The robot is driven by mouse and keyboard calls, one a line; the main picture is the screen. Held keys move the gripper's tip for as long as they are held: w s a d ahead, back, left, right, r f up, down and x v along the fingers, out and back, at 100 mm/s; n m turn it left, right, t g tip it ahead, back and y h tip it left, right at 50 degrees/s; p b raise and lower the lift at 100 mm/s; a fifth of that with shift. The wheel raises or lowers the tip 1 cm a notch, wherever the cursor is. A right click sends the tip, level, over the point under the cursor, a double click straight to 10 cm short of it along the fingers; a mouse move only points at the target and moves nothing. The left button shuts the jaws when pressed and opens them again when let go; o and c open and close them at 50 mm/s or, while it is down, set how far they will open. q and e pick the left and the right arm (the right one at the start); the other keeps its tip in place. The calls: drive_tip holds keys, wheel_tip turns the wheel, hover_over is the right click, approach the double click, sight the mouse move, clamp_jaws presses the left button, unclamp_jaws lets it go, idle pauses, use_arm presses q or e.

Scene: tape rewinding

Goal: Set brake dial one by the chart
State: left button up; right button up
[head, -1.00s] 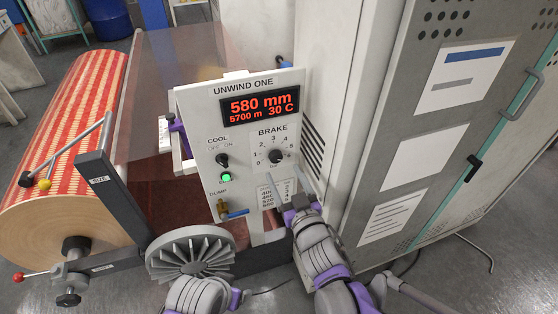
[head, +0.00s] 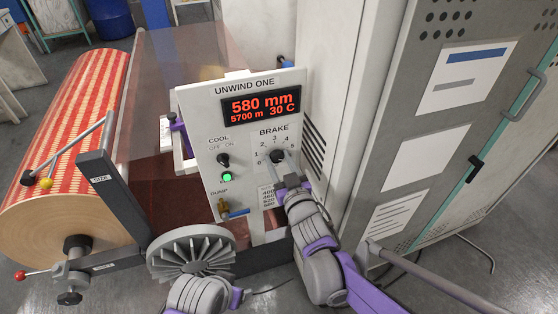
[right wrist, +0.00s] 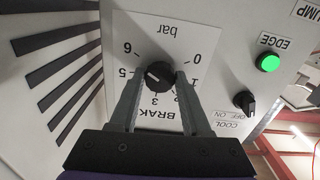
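The white UNWIND ONE panel (head: 215,135) stands mid-picture in the head view. Its red display (head: 261,105) reads 580 mm, 5700 m, 30 C. The black brake dial (head: 277,156) sits below it, with a scale from 0 to 6 bar. The chart (head: 267,196) below the dial shows rows such as 400, 460, 520; my right arm covers its other column. My right gripper (right wrist: 160,76) is open, its fingers on both sides of the dial (right wrist: 159,75) with slim gaps. The dial's pale mark lies on the side toward 5; the exact reading is unclear. My left gripper is not visible.
The panel also carries a COOL switch (head: 223,160), a green lamp (head: 227,178) and a brass DUMP valve (head: 222,208). A grey finned disc (head: 190,255) stands below. The red-patterned roll (head: 75,130) is left; a grey cabinet (head: 430,130) stands close on the right.

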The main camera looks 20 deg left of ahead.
clamp_jaws()
drive_tip(key=n+p, duration=0.1)
drive_tip(key=n, duration=0.2)
drive_tip(key=shift+n, duration=0.3)
drive_tip(key=shift+n+p, duration=0.65)
drive_tip(key=shift+n, duration=1.35)
drive_tip(key=o, duration=0.8)
unclamp_jaws()
